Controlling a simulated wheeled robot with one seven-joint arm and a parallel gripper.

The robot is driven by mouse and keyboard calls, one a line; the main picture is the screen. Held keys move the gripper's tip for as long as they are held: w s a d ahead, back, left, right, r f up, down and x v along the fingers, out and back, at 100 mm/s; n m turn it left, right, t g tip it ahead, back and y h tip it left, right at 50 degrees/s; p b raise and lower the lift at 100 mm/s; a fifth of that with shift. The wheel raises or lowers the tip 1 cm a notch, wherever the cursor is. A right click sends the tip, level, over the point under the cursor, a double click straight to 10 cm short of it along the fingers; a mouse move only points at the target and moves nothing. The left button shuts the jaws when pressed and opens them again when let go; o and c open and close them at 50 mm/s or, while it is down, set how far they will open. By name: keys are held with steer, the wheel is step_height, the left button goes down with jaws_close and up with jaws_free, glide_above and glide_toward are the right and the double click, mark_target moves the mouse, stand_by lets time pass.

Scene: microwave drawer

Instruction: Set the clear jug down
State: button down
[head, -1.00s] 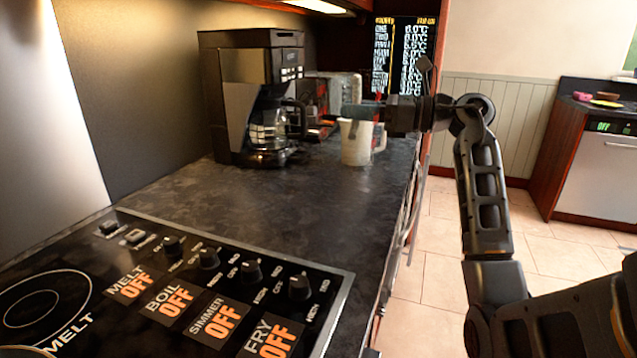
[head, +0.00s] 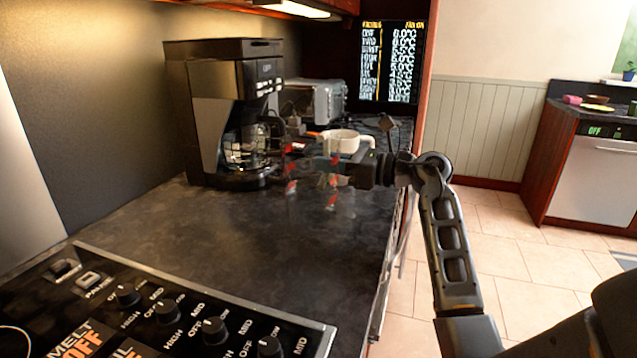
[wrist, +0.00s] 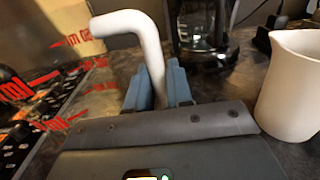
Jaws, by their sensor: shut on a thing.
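The clear jug (head: 318,182) is see-through with red markings and hangs at the left of my gripper (head: 345,168) in the head view, above or at the dark countertop; I cannot tell whether its base touches. In the wrist view its transparent body with red print (wrist: 70,85) fills the left side. Its pale, curved handle (wrist: 147,35) passes between the blue fingertips of my gripper (wrist: 158,88), which is shut on it. The jug looks about upright.
A white jug (head: 343,141) stands just behind my gripper, and on the right in the wrist view (wrist: 292,90). A coffee maker (head: 182,95) with glass carafe (head: 238,150) stands to the left, a toaster (head: 318,100) behind. The counter (head: 220,235) is clear before the stove controls (head: 165,310).

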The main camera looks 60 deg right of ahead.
steer(key=shift+w+a+f, duration=0.1)
steer(key=shift+w+f, duration=0.15)
steer(key=shift+f, duration=0.6)
steer(key=shift+w+a+f, duration=0.1)
steer(key=shift+w+f, duration=0.2)
steer(key=shift+f, duration=0.5)
steer(key=shift+w+a+f, duration=0.1)
steer(key=shift+w+f, duration=0.15)
steer(key=shift+f, duration=0.6)
steer(key=shift+f, duration=0.2)
steer(key=c, duration=1)
jaws_free()
steer(key=shift+r, duration=0.1)
